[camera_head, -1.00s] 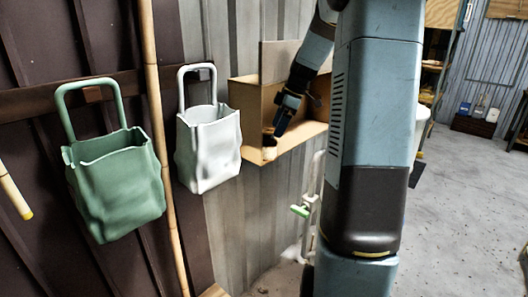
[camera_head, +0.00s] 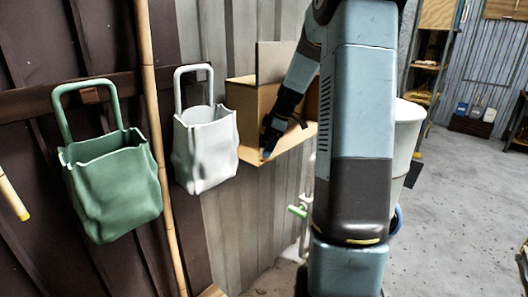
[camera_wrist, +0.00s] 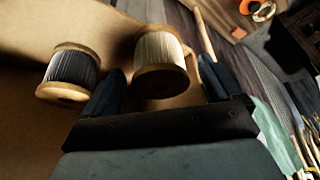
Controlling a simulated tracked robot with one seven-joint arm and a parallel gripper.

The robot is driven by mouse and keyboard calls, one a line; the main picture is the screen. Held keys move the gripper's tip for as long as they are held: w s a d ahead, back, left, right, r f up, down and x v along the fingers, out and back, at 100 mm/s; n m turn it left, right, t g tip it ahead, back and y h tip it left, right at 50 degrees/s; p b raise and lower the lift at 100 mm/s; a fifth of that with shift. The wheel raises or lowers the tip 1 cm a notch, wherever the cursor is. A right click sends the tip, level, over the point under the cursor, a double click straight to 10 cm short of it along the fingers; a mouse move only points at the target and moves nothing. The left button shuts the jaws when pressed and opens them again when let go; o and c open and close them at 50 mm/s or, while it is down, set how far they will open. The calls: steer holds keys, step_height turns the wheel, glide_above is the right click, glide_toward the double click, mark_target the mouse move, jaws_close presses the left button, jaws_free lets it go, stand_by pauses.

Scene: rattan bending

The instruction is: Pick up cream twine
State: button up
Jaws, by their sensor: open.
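The cream twine (camera_wrist: 160,52) is wound on a wooden spool and shows in the wrist view. It stands between the two spread fingers of my gripper (camera_wrist: 160,85). The left finger is close beside the spool, and a small gap shows on the right; I cannot tell if either touches it. My gripper is open. In the head view my gripper (camera_head: 268,145) reaches down into the front of a wooden wall shelf (camera_head: 246,100), and the cream twine cannot be made out there.
A spool of dark twine (camera_wrist: 70,72) stands left of the cream one in the wrist view. A white bag (camera_head: 205,150) and a green bag (camera_head: 112,190) hang on the wall left of the shelf. A bamboo pole (camera_head: 158,130) stands between them. Concrete floor (camera_head: 455,210) is open at right.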

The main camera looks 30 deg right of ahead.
steer(key=shift+c, duration=0.3)
steer(key=c, duration=1)
steer(key=shift+c, duration=0.2)
steer(key=shift+r, duration=0.1)
